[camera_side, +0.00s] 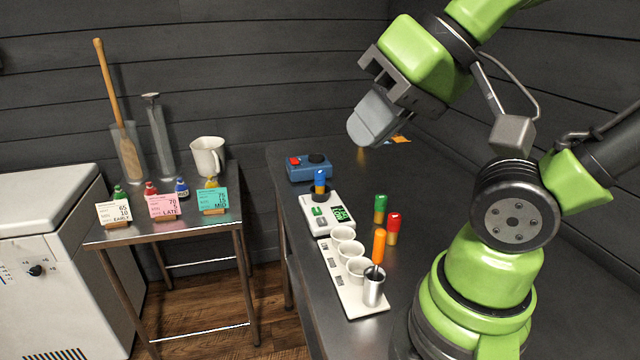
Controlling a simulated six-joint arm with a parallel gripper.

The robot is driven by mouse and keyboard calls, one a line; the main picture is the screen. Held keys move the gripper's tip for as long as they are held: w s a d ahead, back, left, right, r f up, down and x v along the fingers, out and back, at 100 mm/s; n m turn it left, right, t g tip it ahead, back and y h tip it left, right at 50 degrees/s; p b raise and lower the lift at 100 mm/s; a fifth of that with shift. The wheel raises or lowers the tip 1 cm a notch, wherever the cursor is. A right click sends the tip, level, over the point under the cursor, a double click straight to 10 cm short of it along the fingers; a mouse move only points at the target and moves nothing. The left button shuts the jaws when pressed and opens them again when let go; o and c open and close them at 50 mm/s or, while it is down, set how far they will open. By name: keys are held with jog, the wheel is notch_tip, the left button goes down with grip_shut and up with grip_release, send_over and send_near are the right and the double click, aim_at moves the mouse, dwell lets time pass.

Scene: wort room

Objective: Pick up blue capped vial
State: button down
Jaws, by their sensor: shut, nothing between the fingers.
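The blue capped vial (320,181) stands upright on a dark round piece on top of the white scale (327,214). My gripper (362,144) is above the dark bench, to the right of and higher than the vial, and apart from it. The gripper is shut with nothing in it. Its fingertips point down and left, and an orange piece shows by its lower right side. A green capped vial (380,208) and a red capped vial (393,228) stand upright on the bench to the right of the scale.
A blue device (308,167) with a red button stands behind the scale. A white strip (340,290) with several cups, an orange-handled tool (379,246) and a metal cup (374,290) are in front. A side table (160,232) holds small bottles, cards and a jug (208,156).

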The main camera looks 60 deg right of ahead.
jog(key=c, duration=0.8)
grip_release()
jog(key=m+g+h, duration=0.4)
jog(key=m+h, duration=0.1)
jog(key=m, duration=0.1)
send_over(320, 172)
jog(key=s+a, duration=0.3)
jog(key=a, duration=0.4)
notch_tip(320, 172, down, 11)
jog(key=shift+m+g+h, duration=0.3)
jog(key=shift+m+h, duration=0.1)
jog(key=shift+m, duration=0.1)
jog(key=x, duration=0.3)
jog(key=d+x, duration=0.1)
jog(key=x, duration=0.3)
jog(key=d+x, duration=0.1)
jog(key=x, duration=0.2)
jog(key=shift+d, duration=0.2)
jog(key=shift+x, duration=2.85)
